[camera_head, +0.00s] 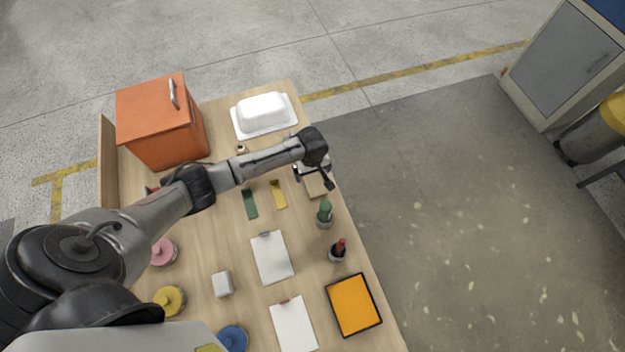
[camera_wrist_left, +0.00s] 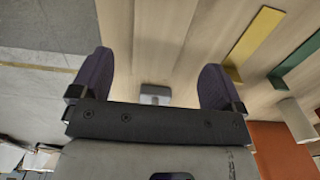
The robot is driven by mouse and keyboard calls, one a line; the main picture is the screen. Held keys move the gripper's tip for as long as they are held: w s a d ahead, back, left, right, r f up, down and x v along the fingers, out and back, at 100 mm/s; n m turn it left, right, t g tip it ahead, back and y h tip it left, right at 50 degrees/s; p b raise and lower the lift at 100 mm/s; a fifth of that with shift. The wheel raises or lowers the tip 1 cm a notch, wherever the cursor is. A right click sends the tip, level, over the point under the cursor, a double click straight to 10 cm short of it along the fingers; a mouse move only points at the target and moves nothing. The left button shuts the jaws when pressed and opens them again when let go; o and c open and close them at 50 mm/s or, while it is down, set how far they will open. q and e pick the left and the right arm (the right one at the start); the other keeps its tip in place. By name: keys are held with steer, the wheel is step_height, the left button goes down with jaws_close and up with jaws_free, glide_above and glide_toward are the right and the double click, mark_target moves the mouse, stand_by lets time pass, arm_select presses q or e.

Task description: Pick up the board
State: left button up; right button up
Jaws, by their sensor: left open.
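A small tan board (camera_head: 315,186) lies on the wooden table near its right edge, partly hidden by my left gripper. My left gripper (camera_head: 313,178) is over the board, at the end of the arm reaching in from the left. In the left wrist view my left gripper (camera_wrist_left: 154,84) has its two dark fingers wide apart, with nothing held between them. Pale wood shows beyond the fingers, and I cannot clearly tell board from table there. A small grey block (camera_wrist_left: 155,95) shows between the fingers. My right gripper is not in view.
A green strip (camera_head: 250,203) and a yellow strip (camera_head: 278,194) lie left of the board. A green-topped holder (camera_head: 325,214) stands close in front. An orange box (camera_head: 160,125) and a white dish (camera_head: 263,113) are behind. Floor is open to the right.

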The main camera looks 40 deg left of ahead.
mark_target(312, 179)
arm_select(q)
steer(key=shift+w+f+b, duration=0.1)
steer(key=shift+f+b, duration=0.4)
steer(key=shift+f, duration=2.2)
steer(key=c, duration=1.1)
